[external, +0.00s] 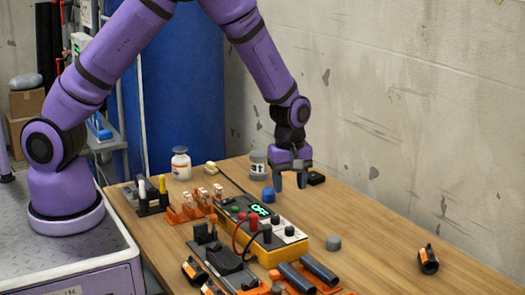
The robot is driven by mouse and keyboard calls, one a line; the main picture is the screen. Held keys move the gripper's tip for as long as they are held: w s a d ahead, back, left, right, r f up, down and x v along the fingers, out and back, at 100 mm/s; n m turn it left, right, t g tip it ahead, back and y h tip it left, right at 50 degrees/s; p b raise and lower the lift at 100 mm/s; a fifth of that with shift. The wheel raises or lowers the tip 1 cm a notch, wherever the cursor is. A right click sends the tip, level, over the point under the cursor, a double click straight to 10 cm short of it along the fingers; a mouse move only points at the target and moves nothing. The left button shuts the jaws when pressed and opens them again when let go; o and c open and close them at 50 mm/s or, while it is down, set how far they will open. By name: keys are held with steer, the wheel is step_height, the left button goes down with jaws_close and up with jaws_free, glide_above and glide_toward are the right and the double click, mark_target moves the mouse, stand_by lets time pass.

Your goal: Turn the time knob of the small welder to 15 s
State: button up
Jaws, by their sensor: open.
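The small welder (245,218) is an orange and grey box on the wooden table, with a lit green display (259,211) on top. Several knobs and buttons show on its panel, including light knobs near its right side (283,224). I cannot tell which is the time knob, and its setting is too small to read. A red and a black lead plug into the box. My gripper (290,180) points down behind the welder, above a blue cap (268,194) and to its right.
Orange racks (187,212) and a black clamp fixture (228,262) stand left and in front of the welder. Dark pipes (307,273) lie at the front.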

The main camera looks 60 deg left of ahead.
mark_target(290, 228)
steer(key=f, duration=1.2)
steer(key=shift+w+d+f, duration=0.1)
steer(key=shift+w+d, duration=0.05)
steer(key=shift+d, duration=0.05)
steer(key=shift+c, duration=0.2)
steer(key=c, duration=0.9)
